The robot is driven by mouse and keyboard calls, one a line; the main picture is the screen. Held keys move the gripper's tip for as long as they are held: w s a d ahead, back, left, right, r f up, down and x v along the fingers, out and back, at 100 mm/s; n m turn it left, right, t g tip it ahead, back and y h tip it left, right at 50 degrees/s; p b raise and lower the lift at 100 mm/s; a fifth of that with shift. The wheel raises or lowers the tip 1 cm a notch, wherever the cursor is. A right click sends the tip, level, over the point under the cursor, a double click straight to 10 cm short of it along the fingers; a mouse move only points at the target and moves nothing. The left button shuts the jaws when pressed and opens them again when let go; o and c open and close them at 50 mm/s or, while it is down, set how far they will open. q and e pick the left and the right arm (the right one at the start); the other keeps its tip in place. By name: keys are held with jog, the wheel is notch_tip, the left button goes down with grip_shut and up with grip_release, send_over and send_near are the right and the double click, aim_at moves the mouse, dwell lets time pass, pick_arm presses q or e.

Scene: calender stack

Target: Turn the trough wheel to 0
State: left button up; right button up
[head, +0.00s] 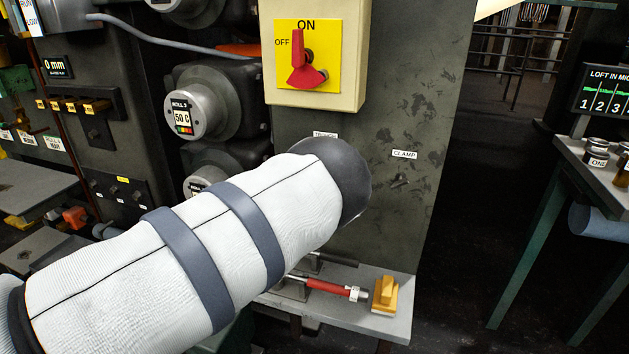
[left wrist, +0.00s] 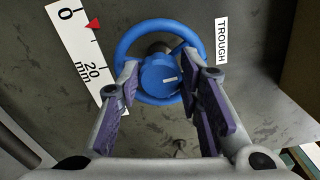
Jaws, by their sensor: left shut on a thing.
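The blue trough wheel (left wrist: 201,36) is in the left wrist view, mounted on a grey panel beside the TROUGH label (left wrist: 222,40). Its round blue hub lies between the fingers of my left gripper (left wrist: 160,78), which is shut on it. A white millimetre scale (left wrist: 80,50) stands left of the wheel, with 0 at its upper end and 20 below. The red pointer (left wrist: 93,25) sits between 0 and 20, nearer 0. In the head view my left forearm and wrist hide the wheel and the scale. My right gripper is not in view.
A yellow panel with a red switch (head: 305,65) is above my left wrist. A CLAMP label (head: 404,155) is to its right. Below, a grey shelf (head: 390,325) carries a red-handled tool (head: 328,287) and a yellow block (head: 385,293). Roll units (head: 208,103) stand to the left.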

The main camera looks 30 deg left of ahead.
pick_arm(q)
jog(key=m, duration=0.6)
jog(key=m+b, duration=0.1)
jog(key=m, duration=1.1)
jog(key=shift+w+d+r, duration=0.1)
jog(key=shift+d+r, duration=0.15)
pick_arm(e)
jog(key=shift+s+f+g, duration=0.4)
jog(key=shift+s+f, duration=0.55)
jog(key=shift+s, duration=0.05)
pick_arm(q)
jog(key=shift+m, duration=0.4)
jog(key=o, duration=1.2)
jog(key=shift+c, duration=0.2)
